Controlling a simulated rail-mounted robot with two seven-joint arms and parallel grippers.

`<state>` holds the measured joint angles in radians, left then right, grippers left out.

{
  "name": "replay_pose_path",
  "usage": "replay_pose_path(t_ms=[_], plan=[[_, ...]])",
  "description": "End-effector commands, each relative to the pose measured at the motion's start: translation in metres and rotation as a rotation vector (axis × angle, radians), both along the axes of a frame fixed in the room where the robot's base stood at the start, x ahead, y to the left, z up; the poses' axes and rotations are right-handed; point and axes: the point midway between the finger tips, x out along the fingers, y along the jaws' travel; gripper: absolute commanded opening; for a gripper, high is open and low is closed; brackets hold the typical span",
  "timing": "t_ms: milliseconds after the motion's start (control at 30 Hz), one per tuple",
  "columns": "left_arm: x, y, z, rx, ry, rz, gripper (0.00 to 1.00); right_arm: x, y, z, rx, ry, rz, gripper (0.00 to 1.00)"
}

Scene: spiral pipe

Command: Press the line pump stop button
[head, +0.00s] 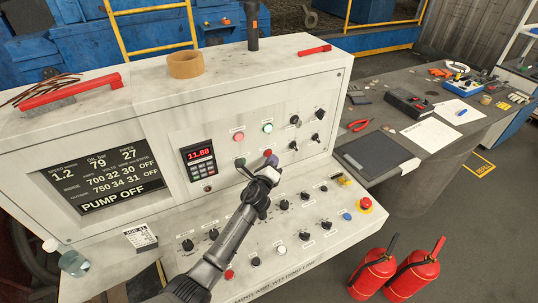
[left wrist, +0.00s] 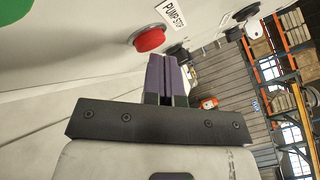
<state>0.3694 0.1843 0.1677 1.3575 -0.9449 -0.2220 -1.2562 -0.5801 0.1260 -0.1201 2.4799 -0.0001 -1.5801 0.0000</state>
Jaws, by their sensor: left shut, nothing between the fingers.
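The pump stop button is a round red button (left wrist: 149,39) with a "PUMP STOP" label beside it in the left wrist view. In the head view the red button (head: 268,153) shows just above my left gripper (head: 271,164), on the upright face of the white console. My left gripper (left wrist: 166,62) is shut and empty, its purple finger pads together. In the wrist view its tips lie just below and right of the button, with a small gap in the picture. A green button (head: 240,162) sits left of the red one. My right gripper is in neither view.
The console screen (head: 103,183) reads "PUMP OFF". A keypad display (head: 199,158) shows 11.88. Several knobs and a red emergency button (head: 365,204) are on the lower slope. Tape (head: 185,64) lies on top. Two fire extinguishers (head: 414,270) stand at right.

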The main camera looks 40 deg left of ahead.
Motion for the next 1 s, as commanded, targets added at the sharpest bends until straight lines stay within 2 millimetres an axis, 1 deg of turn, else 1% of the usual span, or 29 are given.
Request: replay_pose_path(t_ms=[200, 600, 667, 1000], plan=[[-0.004, -0.009, 0.001, -0.002, -0.001, -0.001, 0.0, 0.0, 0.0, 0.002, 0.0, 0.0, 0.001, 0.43], [-0.005, -0.012, 0.0, 0.0, 0.0, -0.001, 0.0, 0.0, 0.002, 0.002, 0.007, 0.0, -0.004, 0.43], [-0.006, -0.016, 0.0, 0.0, 0.0, -0.001, 0.0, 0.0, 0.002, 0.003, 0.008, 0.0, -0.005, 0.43], [-0.018, -0.046, 0.0, 0.0, 0.001, -0.002, 0.0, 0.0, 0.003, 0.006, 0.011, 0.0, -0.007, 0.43]])
